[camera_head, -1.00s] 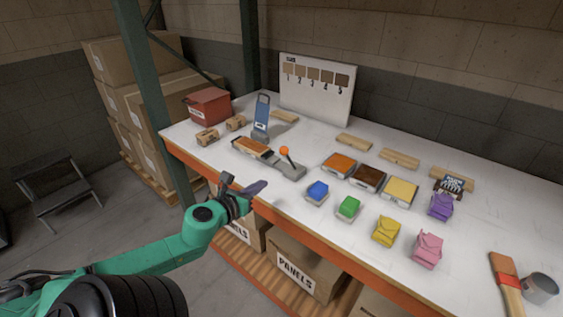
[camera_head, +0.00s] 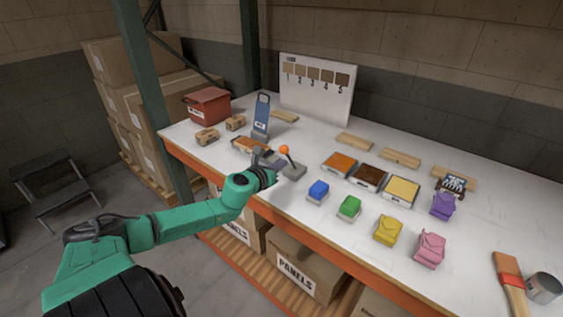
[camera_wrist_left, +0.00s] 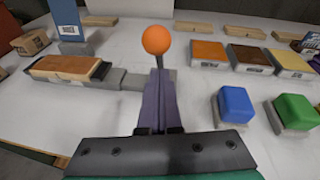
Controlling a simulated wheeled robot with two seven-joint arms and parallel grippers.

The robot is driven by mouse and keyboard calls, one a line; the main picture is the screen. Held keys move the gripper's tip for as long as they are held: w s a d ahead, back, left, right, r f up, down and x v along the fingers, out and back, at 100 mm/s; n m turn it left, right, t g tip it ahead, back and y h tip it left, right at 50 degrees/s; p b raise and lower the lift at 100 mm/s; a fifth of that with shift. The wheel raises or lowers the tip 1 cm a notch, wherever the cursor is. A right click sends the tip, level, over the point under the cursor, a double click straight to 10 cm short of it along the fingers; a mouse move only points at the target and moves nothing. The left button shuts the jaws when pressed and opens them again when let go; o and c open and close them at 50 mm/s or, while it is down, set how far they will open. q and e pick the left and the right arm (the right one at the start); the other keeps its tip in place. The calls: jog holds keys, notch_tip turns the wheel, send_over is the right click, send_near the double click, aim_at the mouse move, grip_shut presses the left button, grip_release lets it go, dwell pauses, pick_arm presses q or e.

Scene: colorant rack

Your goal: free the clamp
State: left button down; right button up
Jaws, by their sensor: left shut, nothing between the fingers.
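The clamp has a grey base (camera_head: 292,172) and a dark lever topped by an orange ball knob (camera_head: 284,149). The knob also shows in the left wrist view (camera_wrist_left: 156,40), just beyond my fingertips, with the lever leaning slightly. A wooden panel (camera_wrist_left: 66,67) lies on the clamp's grey bed at its left end; in the head view my gripper partly hides it. My left gripper (camera_wrist_left: 160,84) is shut and empty, its purple fingers pointing at the lever from the front; whether they touch it I cannot tell. My right gripper is out of view.
Orange, brown and yellow trays (camera_head: 338,164) stand right of the clamp. Blue (camera_head: 318,188), green, yellow, pink and purple items sit near the front. A blue upright stand (camera_head: 262,116) and red bin (camera_head: 208,105) are behind. A panel board (camera_head: 317,92) stands at the back.

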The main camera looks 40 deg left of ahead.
pick_arm(q)
jog(key=shift+w+r, duration=0.15)
jog(key=shift+w, duration=0.2)
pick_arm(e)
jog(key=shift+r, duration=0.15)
pick_arm(q)
jog(key=shift+r, duration=0.1)
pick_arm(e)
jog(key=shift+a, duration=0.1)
